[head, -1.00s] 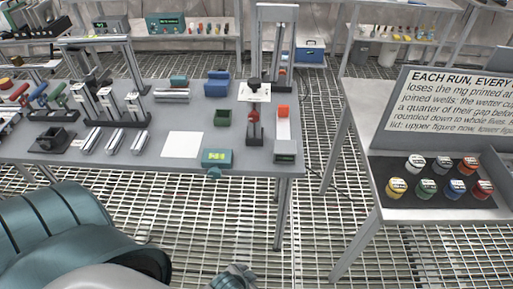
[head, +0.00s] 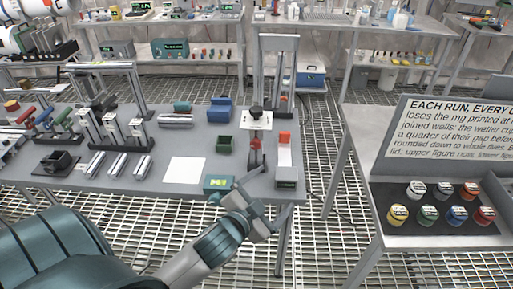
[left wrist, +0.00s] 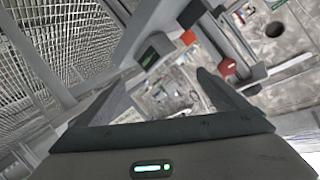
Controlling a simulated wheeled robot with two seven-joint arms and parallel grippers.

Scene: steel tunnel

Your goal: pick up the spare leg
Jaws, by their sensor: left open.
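I cannot tell for certain which thing is the spare leg. Several short silver bars (head: 119,166) lie side by side at the front left of the grey table (head: 210,150), and a silver bar (head: 176,121) lies farther back. A red-topped part (left wrist: 228,68) shows beyond the right finger. My right gripper is not in view.
A second bench with coloured jars (head: 428,214) and a sign (head: 448,132) stands right, across a gap.

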